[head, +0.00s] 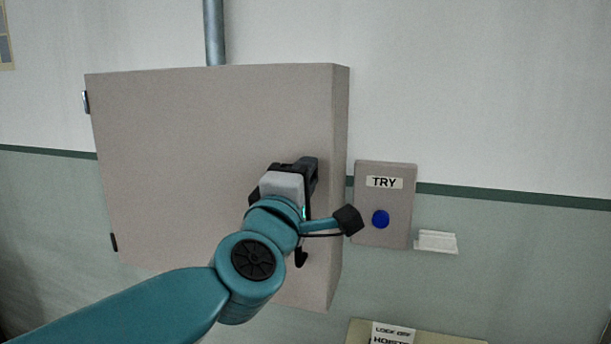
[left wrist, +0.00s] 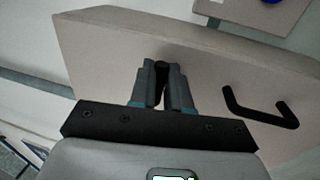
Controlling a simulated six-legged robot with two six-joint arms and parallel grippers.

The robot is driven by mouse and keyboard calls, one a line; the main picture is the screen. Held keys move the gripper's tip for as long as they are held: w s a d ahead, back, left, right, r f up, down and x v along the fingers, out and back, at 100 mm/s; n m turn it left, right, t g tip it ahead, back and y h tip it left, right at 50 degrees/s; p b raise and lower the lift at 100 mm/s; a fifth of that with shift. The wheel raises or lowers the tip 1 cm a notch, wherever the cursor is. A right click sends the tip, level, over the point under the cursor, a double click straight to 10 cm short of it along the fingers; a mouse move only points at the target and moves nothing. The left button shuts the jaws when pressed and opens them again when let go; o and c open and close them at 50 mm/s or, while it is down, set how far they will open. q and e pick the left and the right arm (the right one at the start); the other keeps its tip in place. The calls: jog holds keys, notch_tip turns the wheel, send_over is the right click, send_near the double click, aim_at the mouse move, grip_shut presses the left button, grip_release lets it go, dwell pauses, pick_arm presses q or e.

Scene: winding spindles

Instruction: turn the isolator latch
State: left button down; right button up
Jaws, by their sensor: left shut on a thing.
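The isolator latch (left wrist: 162,66) is a small black piece on the face of the grey cabinet (head: 200,140). Only its end shows between the fingers in the left wrist view, so I cannot tell its angle. My left gripper (head: 308,168) is at the right part of the cabinet face. In the left wrist view, the left gripper (left wrist: 162,82) is shut on the latch, with a finger on each side. In the head view the gripper and wrist hide the latch. My right gripper is in neither view.
A black door handle (left wrist: 258,108) stands out from the cabinet near the gripper; its end (head: 300,258) shows below my wrist. A TRY box (head: 384,205) with a blue button (head: 380,219) is right of the cabinet. A small white ledge (head: 436,242) is beside it.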

pick_arm(q)
jog(key=shift+a+r, duration=0.1)
jog(key=c, duration=1.1)
grip_release()
jog(key=shift+w, duration=0.15)
jog(key=b+v, duration=0.3)
jog(key=v, duration=1.3)
